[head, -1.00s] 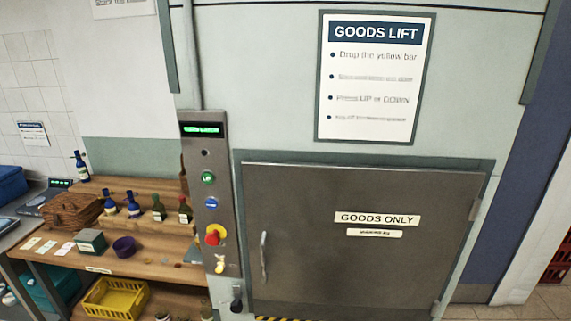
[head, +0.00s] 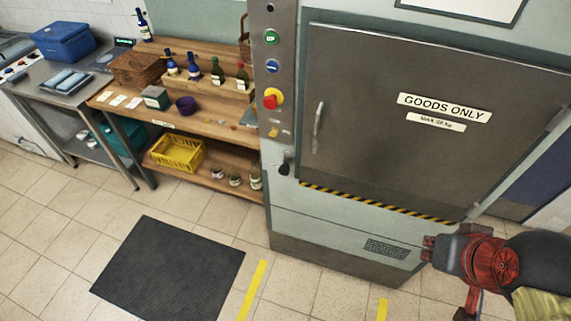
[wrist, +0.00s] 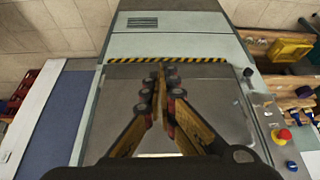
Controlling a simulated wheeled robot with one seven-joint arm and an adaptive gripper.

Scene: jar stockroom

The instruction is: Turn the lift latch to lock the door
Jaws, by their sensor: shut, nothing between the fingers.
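The grey lift door (head: 365,135), marked GOODS ONLY, appears closed in its frame. A pale bar handle (head: 318,128) stands near its left edge. A small dark latch (head: 284,168) sits on the lower control column, left of the door; its lever seems to hang downward, but it is too small to be sure. In the wrist view the latch (wrist: 247,73) shows at the right of the door, as that view is turned over. My gripper (wrist: 160,72) is shut and empty, in front of the door and apart from the latch. In the head view, my red and black arm is at the lower right.
The control column (head: 270,90) carries green, blue and red buttons. A wooden shelf (head: 215,115) with bottles and a yellow crate (head: 178,152) stands left of the lift. A dark mat (head: 168,270) lies on the tiled floor. The floor before the lift is clear.

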